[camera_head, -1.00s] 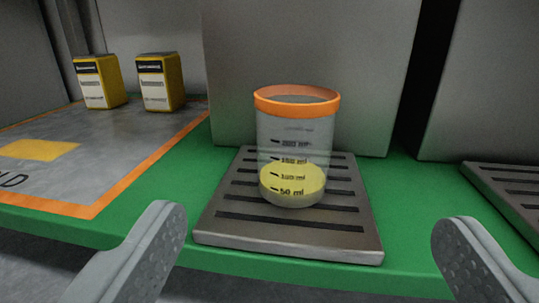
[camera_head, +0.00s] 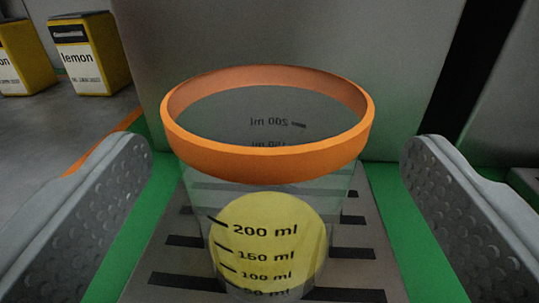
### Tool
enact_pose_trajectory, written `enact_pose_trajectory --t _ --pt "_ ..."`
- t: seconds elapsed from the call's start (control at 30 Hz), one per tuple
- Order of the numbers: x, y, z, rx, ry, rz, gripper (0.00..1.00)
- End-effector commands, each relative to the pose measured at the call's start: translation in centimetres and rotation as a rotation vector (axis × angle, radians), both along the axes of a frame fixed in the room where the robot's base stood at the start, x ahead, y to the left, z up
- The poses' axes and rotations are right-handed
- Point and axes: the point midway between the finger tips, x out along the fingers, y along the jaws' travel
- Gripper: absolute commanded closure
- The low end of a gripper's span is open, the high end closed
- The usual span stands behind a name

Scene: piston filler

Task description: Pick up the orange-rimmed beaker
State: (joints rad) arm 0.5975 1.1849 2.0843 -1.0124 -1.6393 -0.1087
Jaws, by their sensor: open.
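The orange-rimmed beaker (camera_head: 268,155) stands upright on a slotted grey metal drip tray (camera_head: 365,232). It is clear, with black volume marks, and yellow content shows through its wall low down. Its base is cut off by the bottom of the picture. My gripper (camera_head: 272,165) is open, with one grey dimpled finger on each side of the beaker. A gap shows between each finger and the beaker, so neither seems to touch it.
A grey machine panel (camera_head: 420,50) stands close behind the beaker. Yellow boxes, one labelled "lemon" (camera_head: 90,55), stand at the upper left on a grey surface. Green surface (camera_head: 155,195) shows on both sides of the tray.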

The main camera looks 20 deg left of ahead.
Motion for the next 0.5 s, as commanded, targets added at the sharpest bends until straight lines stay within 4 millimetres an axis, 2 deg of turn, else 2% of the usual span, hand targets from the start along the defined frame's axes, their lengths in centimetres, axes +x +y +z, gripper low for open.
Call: enact_pose_trajectory --t 0.23,0.5 --pt "1.2 0.7 0.1 -0.001 0.000 0.002 0.13" --pt "4.3 2.3 0.2 -0.001 0.000 0.003 0.13"
